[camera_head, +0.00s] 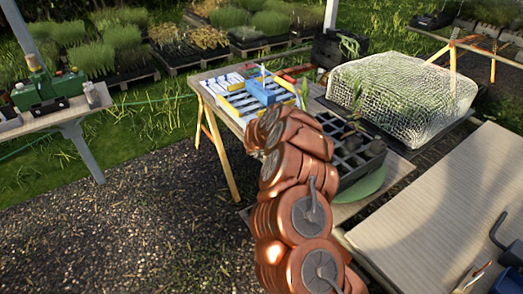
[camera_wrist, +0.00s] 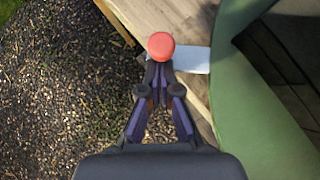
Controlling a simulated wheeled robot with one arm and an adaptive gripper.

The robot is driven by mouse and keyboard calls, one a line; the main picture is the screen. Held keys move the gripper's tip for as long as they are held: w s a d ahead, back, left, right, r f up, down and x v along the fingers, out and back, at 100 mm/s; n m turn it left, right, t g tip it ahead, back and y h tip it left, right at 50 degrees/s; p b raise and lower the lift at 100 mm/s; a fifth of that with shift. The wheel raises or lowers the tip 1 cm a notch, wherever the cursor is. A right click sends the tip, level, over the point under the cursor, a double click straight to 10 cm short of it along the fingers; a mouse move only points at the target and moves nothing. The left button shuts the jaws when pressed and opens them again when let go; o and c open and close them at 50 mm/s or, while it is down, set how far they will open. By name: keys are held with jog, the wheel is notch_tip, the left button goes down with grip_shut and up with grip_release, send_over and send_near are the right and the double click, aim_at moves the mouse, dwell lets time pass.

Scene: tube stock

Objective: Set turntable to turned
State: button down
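The turntable looks like a green round disc (camera_head: 367,185) under a black-celled tray, partly hidden by my arm in the head view. In the wrist view, a large green curved rim (camera_wrist: 250,115) fills the right side. A red round knob (camera_wrist: 161,45) sits at the end of a pale flat tab (camera_wrist: 192,60) that reaches out from the rim. My gripper (camera_wrist: 160,70) has its fingers drawn together right at the knob. The knob covers the fingertips' ends, so I cannot tell whether they clasp its stem. In the head view my arm hides the gripper.
A black cell tray (camera_head: 358,160) with seedlings stands over the disc. A blue and yellow rack (camera_head: 258,95) is on the wooden table behind. Gravel (camera_head: 130,220) lies open at the left.

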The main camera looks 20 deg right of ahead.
jog(key=s+a+f+b+v, duration=0.1)
jog(key=b+v, duration=0.5)
jog(key=v, duration=0.7)
jog(key=shift+a+f, duration=0.4)
jog(key=shift+a, duration=0.05)
